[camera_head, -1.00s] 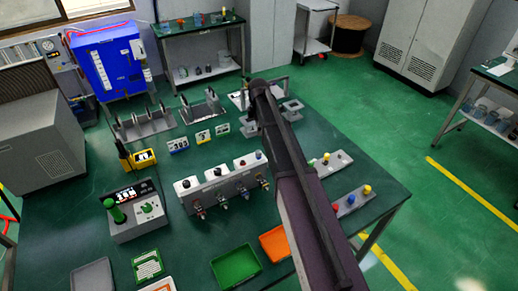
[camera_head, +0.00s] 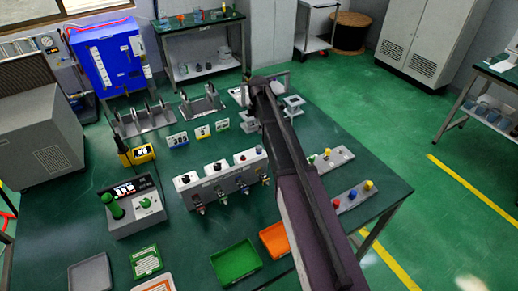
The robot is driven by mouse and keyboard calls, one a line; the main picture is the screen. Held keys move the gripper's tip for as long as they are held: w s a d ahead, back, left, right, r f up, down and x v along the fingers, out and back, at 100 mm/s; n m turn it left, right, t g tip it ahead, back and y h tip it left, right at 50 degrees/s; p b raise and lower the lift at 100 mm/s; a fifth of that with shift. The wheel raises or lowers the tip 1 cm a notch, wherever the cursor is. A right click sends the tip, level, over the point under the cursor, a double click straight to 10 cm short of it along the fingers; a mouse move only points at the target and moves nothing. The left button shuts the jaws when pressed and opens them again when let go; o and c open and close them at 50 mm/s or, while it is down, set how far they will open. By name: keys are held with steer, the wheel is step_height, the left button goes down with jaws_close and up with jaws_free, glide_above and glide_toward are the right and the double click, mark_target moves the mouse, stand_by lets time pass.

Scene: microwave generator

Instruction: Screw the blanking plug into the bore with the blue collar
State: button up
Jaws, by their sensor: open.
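My arm (camera_head: 292,177) reaches from the lower right over the workbench, its far end near the back of the bench. My gripper is hidden behind the arm or too small to make out. A grey block (camera_head: 225,179) in the middle of the bench carries several knobs on top and fittings with small coloured parts along its front. I cannot tell for sure which bore has the blue collar. The blanking plug cannot be made out. Two grey strips at the right hold coloured pegs; the nearer strip (camera_head: 352,197) has red, blue and yellow ones.
A green tray (camera_head: 236,263) and an orange tray (camera_head: 272,240) lie at the front. A control box (camera_head: 133,208) with a green lever stands at the left. Grey racks (camera_head: 146,120) and grey stands (camera_head: 292,105) stand at the back. Bare bench shows between them.

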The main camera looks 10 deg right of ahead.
mark_target(259, 147)
steer(key=shift+f+b, duration=5.55)
steer(key=shift+f, duration=0.25)
jaws_close()
